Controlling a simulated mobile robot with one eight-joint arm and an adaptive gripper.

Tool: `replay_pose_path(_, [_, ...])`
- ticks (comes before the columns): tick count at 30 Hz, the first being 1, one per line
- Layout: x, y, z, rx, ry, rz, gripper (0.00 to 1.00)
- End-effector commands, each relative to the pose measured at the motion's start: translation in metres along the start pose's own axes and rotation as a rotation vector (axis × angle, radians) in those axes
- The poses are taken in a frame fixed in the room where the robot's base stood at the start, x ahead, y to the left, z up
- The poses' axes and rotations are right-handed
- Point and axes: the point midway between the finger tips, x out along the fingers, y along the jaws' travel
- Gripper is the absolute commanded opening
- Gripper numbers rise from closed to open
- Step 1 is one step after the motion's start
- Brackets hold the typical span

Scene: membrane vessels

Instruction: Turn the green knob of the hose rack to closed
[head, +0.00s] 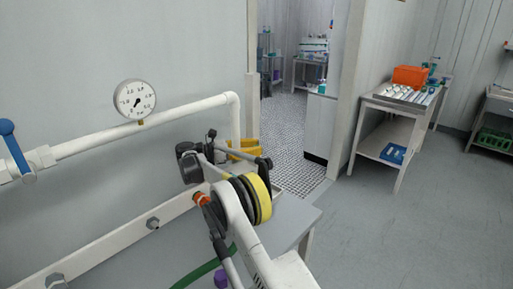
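No green knob can be made out in the head view. A green hose (203,268) curves at the bottom, partly hidden behind my arm. A long white rail with metal bolts (88,252) runs along the wall at lower left; I cannot tell whether it is part of the hose rack. My arm rises from the bottom middle, with a yellow and black joint in front of the wall. Its dark far end, around my gripper (205,152), is near the wall below the white pipe. The fingers are too small and overlapped to tell open from shut, and no held thing shows.
A white pipe (185,108) carries a round gauge (135,98) and a blue lever (15,148) at left. A yellow object (243,148) sits behind my arm. A side table (385,150) with an orange box (410,76) stands right. Open floor lies at right.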

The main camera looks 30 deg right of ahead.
Motion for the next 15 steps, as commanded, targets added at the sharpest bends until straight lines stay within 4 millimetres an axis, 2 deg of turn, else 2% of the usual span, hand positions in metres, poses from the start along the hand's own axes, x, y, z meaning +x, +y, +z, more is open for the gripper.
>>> replay_pose_path(15, [-0.0002, -0.0005, 0.0003, 0.000, 0.000, 0.036, 0.48])
